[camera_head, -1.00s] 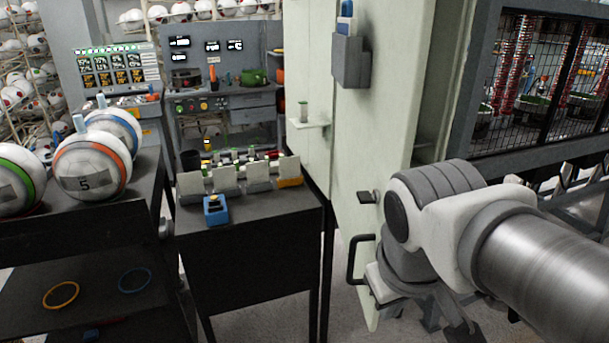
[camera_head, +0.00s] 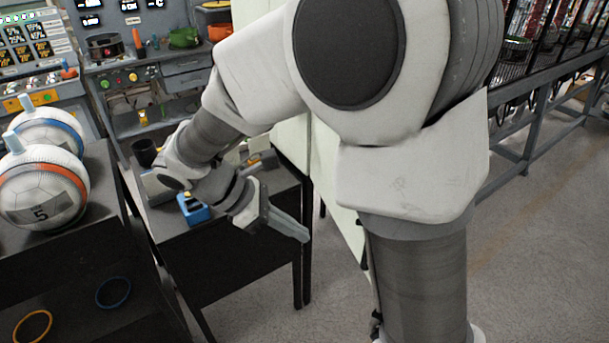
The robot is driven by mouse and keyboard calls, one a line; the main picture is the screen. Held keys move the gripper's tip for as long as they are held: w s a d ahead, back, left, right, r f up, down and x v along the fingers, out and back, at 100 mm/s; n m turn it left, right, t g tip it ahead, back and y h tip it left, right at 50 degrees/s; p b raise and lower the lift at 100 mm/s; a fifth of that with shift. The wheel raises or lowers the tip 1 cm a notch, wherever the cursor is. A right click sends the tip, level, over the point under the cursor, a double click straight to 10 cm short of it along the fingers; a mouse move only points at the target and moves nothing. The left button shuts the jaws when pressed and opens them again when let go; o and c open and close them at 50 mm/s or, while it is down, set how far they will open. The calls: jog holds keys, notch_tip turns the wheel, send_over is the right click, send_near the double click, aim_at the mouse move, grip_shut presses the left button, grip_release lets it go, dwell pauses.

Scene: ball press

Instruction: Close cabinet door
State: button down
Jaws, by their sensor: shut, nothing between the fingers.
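The pale green cabinet door (camera_head: 326,160) stands behind my arm in the head view. Only a strip of it shows, beside the dark table, and my large arm links cover the rest. Its black handle is hidden, and I cannot tell how far the door stands open. My gripper (camera_head: 290,226) is shut and empty. It points down and to the right, in front of the dark table's right end and left of the visible door strip. A gap shows between them in the picture; I cannot tell the depth.
A dark table (camera_head: 230,255) with a blue device (camera_head: 193,210) stands behind my gripper. Numbered balls (camera_head: 45,190) sit on a dark rack at left, with an orange ring (camera_head: 32,327) below. Open grey floor (camera_head: 540,235) lies at right, beside a mesh-fenced frame.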

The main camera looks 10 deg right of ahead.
jog(key=w+d+r+p+x, duration=0.1)
jog(key=d+x, duration=0.1)
jog(key=x, duration=1)
jog(key=shift+s+r, duration=0.2)
jog(key=shift+s, duration=0.2)
jog(key=shift+d+n, duration=0.3)
jog(key=shift+d, duration=0.05)
